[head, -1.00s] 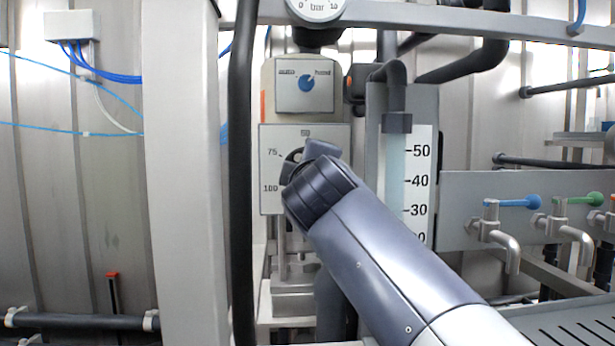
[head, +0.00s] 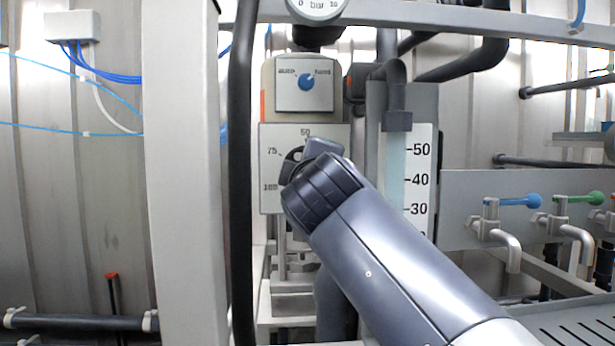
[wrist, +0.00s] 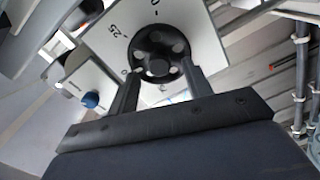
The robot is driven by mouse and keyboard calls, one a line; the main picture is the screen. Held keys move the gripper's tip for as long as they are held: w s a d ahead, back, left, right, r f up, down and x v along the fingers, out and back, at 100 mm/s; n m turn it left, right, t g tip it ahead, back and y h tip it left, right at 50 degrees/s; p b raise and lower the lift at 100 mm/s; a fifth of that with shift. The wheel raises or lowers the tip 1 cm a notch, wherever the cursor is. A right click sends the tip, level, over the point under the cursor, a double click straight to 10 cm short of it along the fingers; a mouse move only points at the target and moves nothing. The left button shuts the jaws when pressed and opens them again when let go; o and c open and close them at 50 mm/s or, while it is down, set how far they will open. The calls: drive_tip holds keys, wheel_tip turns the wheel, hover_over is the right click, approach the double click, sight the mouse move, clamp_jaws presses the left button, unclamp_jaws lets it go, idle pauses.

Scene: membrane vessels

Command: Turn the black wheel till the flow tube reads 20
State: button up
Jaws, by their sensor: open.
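The black wheel (wrist: 160,53) sits on a pale dial plate with numbers around it. In the head view my arm covers most of the wheel, and only part of its dark rim (head: 292,160) shows, near the 75 mark. My gripper (wrist: 163,78) is open in the wrist view, its two fingers reaching toward the wheel's near edge, one to each side. I cannot tell whether they touch it. The flow tube (head: 396,175) stands right of the dial with a scale showing 50, 40 and 30. Its lower part is hidden behind my arm, and no float is visible.
A box with a blue knob (head: 306,82) is above the dial, with a pressure gauge (head: 316,8) over it. Taps with blue (head: 520,201) and green (head: 580,199) handles are at the right. A black vertical pipe (head: 242,170) and a grey post (head: 182,180) stand left.

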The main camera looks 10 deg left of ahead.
drive_tip(key=b+v, duration=0.2)
drive_tip(key=v, duration=0.7)
drive_tip(key=p+x, duration=0.3)
drive_tip(key=x, duration=0.7)
drive_tip(key=shift+w, duration=0.4)
drive_tip(key=shift+a, duration=0.1)
